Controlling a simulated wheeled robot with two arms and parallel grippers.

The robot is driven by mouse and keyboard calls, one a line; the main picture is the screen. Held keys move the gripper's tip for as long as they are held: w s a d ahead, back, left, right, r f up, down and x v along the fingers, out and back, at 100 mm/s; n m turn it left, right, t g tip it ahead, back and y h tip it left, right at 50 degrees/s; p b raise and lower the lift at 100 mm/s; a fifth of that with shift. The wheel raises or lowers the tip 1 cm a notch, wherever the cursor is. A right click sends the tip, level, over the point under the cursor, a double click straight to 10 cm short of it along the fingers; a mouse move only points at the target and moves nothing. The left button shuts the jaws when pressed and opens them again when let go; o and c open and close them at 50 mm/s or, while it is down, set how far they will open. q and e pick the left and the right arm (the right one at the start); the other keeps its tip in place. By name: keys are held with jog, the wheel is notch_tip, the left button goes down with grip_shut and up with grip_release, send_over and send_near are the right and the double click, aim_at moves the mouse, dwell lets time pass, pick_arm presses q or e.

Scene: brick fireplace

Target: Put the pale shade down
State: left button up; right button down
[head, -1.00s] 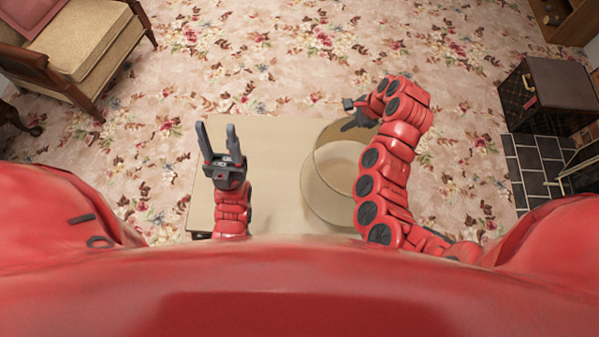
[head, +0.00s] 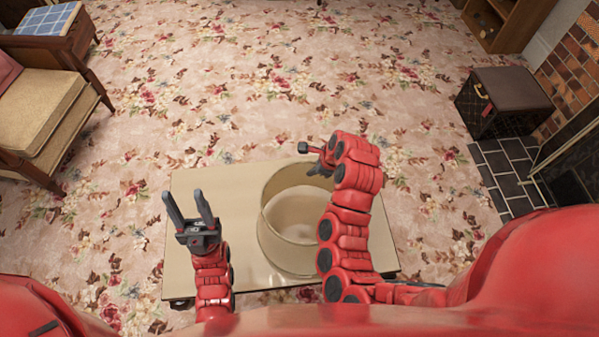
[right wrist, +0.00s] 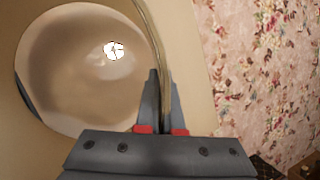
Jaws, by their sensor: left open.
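The pale shade (head: 285,252) is a wide, open cylinder at the middle right of the low beige table (head: 215,182). It looks upright, but I cannot tell whether its lower edge touches the tabletop. My right gripper (head: 312,161) is at its far rim, partly hidden by my own arm. In the right wrist view, the fingers (right wrist: 163,78) stand on either side of the shade's thin wall (right wrist: 152,30) and look closed on it. My left gripper (head: 182,197) is open and empty over the left part of the table, apart from the shade.
The tabletop left of the shade is bare. Floral carpet (head: 240,90) surrounds the table. An armchair (head: 45,110) stands at the left, with a dark box (head: 505,100) and black hearth tiles (head: 505,165) at the right.

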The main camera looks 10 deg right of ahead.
aim_at(302, 177)
jog(key=w+a, duration=0.3)
jog(key=shift+w+f, duration=0.1)
jog(key=shift+f, duration=0.1)
notch_tip(302, 177, down, 3)
jog(key=shift+r+p, duration=0.15)
jog(key=shift+p, duration=0.35)
jog(key=shift+f, duration=0.35)
jog(key=c, duration=1.1)
grip_release()
jog(key=shift+d+f, duration=0.1)
jog(key=shift+o, duration=0.2)
